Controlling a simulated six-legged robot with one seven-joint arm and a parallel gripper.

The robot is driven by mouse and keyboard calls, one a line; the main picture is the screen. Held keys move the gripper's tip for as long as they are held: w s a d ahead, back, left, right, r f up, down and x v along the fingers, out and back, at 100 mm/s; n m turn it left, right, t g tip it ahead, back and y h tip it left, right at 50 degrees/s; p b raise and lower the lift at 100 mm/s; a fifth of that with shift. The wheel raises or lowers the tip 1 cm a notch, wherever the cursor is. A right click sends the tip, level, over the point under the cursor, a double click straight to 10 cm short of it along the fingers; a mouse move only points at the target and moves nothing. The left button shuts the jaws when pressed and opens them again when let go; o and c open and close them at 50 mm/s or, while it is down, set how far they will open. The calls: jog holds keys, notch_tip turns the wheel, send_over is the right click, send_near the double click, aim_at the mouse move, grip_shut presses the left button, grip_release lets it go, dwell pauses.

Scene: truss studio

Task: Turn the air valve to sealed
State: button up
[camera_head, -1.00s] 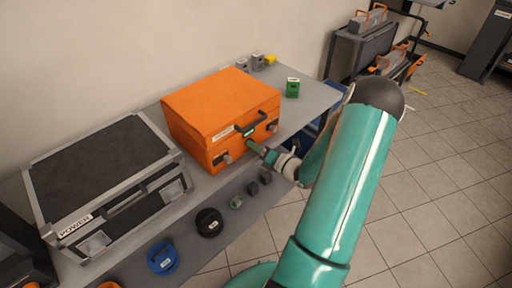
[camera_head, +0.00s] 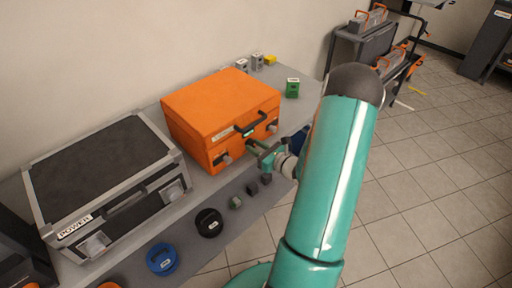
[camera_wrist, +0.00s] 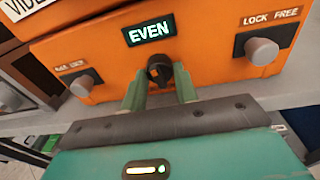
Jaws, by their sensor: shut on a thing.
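The orange case (camera_head: 205,115) sits closed on the grey bench. On its front, in the wrist view, a black air valve knob (camera_wrist: 160,70) lies just below a lit green display (camera_wrist: 151,32) that reads EVEN. My gripper (camera_wrist: 160,88) is shut on the black knob, with one teal finger on each side of it. In the head view my gripper (camera_head: 259,149) reaches the case front below the black handle (camera_head: 251,123), and the knob is hard to make out there.
Grey latch knobs flank the valve; the right one (camera_wrist: 261,51) is labelled LOCK FREE. A grey case marked POWER (camera_head: 100,180) stands to the left. Blue (camera_head: 162,259) and black (camera_head: 209,222) round items lie along the front.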

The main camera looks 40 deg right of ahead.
jog(key=shift+n+h, duration=0.4)
jog(key=shift+n, duration=2.9)
jog(key=o, duration=1)
jog(key=shift+c, duration=0.2)
jog(key=shift+s, duration=0.1)
jog(key=s+r, duration=0.1)
jog(key=s, duration=1.2)
jog(key=shift+s+d+r, duration=0.15)
jog(key=shift+s+r, duration=0.1)
jog(key=shift+s, duration=0.05)
